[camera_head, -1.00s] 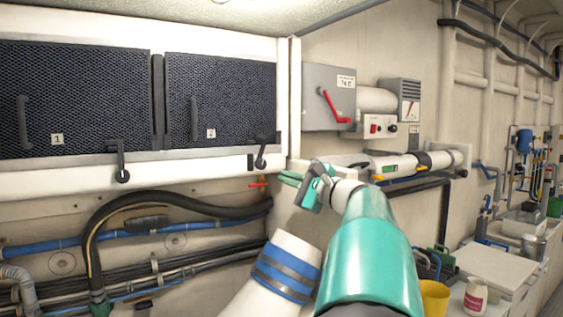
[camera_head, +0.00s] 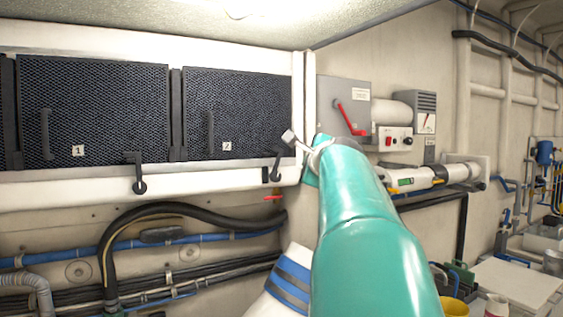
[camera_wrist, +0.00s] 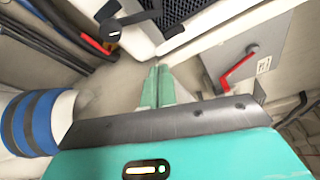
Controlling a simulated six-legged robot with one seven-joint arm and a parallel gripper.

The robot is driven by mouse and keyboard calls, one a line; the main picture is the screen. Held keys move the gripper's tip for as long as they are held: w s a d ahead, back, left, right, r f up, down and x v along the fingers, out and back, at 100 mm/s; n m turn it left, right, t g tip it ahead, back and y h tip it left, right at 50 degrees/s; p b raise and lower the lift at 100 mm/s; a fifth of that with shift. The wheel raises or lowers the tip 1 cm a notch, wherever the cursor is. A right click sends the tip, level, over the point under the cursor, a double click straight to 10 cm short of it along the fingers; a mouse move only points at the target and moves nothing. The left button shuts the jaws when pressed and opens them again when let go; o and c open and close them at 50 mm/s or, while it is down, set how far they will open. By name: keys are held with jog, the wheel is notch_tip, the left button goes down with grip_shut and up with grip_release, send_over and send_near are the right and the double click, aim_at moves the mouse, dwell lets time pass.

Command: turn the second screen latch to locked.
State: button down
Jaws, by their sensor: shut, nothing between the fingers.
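The second screen (camera_head: 238,105) is a dark mesh panel labelled 2. In the wrist view the latch (camera_wrist: 112,30) is above and left of my fingertips, with a clear gap. My gripper (camera_wrist: 158,76) has its teal fingers together and empty. In the head view my arm mostly hides the gripper, right of the latch.
The first screen (camera_head: 105,110) has its own latch (camera_head: 138,180) to the left. A grey box with a red lever handle (camera_head: 350,120) is on the wall to the right; the handle (camera_wrist: 238,68) is also near in the wrist view. Hoses (camera_head: 170,210) run below the ledge.

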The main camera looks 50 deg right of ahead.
aim_at(280, 154)
jog(key=x, duration=0.7)
jog(key=shift+w+d, duration=0.1)
jog(key=shift+w, duration=0.1)
jog(key=shift+w+a+r, duration=0.25)
jog(key=shift+w+a, duration=0.05)
jog(key=shift+a, duration=0.3)
jog(key=shift+w+a+r, duration=0.3)
jog(key=shift+w+a, duration=0.05)
jog(key=shift+a, duration=0.2)
jog(key=shift+a+r, duration=0.1)
jog(key=shift+a, duration=0.15)
jog(key=shift+w, duration=0.25)
jog(key=shift+s+a+r, duration=0.1)
jog(key=shift+a, duration=0.15)
jog(key=shift+d, duration=0.15)
jog(key=shift+a+n, duration=0.25)
jog(key=shift+n, duration=0.05)
jog(key=shift+w+a+r+n+t+h, duration=0.2)
jog(key=shift+a+n, duration=0.15)
jog(key=shift+n, duration=0.2)
jog(key=shift+w+a+r+n+t+h, duration=0.1)
jog(key=shift+w+a+n+h, duration=0.15)
jog(key=shift+n, duration=0.3)
jog(key=shift+a+r, duration=0.1)
jog(key=shift+a, duration=0.15)
